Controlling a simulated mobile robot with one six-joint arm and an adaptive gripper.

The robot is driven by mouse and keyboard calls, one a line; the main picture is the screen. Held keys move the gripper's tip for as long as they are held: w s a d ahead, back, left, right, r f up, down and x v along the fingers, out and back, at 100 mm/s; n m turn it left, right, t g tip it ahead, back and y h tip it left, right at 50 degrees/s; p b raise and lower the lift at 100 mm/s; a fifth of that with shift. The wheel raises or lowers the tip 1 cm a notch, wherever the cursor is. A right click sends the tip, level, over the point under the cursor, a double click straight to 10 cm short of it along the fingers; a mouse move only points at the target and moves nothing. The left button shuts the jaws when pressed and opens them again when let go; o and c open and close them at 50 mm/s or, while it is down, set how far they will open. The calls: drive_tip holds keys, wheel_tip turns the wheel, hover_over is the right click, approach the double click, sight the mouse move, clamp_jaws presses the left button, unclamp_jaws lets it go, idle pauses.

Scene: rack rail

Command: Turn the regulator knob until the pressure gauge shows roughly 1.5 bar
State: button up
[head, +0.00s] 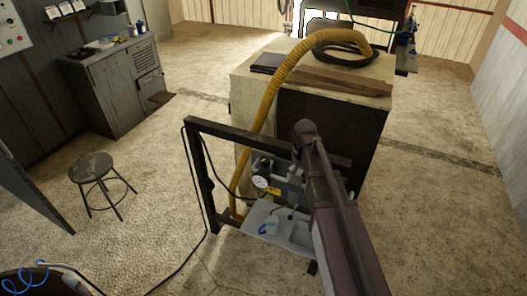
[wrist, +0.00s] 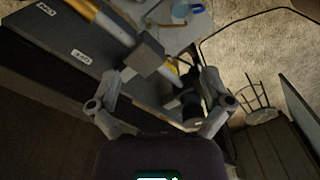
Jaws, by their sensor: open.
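The pressure gauge (head: 261,182) has a small white dial on the rack frame in the head view. Its reading is too small to make out. A dark round body (head: 262,165) sits just above the dial; I cannot tell whether it is the regulator knob. My gripper (wrist: 160,78) is open in the wrist view, fingers spread to either side. A grey block (wrist: 146,54) on a pale pipe lies between and beyond the fingertips. A dark cylindrical part (wrist: 190,104) is close to the right finger; contact cannot be told. My arm partly covers the rack in the head view.
The dark rack frame (head: 197,172) carries a grey tray (head: 262,232) with a blue-and-white item (head: 271,227). A yellow hose (head: 268,100) runs down from a large cabinet (head: 258,88) behind. A stool (head: 91,167) stands at left, with open floor between.

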sight(265, 159)
drive_tip(key=w+a+r+n+p, duration=0.5)
drive_tip(key=w+a+r+p, duration=0.2)
drive_tip(key=w+a, duration=0.4)
drive_tip(key=shift+w+a+r, duration=0.25)
drive_tip(key=shift+a+r, duration=0.6)
drive_tip(key=shift+a, duration=0.1)
drive_tip(key=shift+f, duration=0.15)
wheel_tip(265, 159, down, 14)
drive_tip(key=b, duration=1.3)
drive_tip(key=shift+s+r+b, duration=0.1)
drive_tip(key=shift+r+b, duration=0.1)
drive_tip(key=shift+b, duration=0.15)
drive_tip(key=c, duration=1.1)
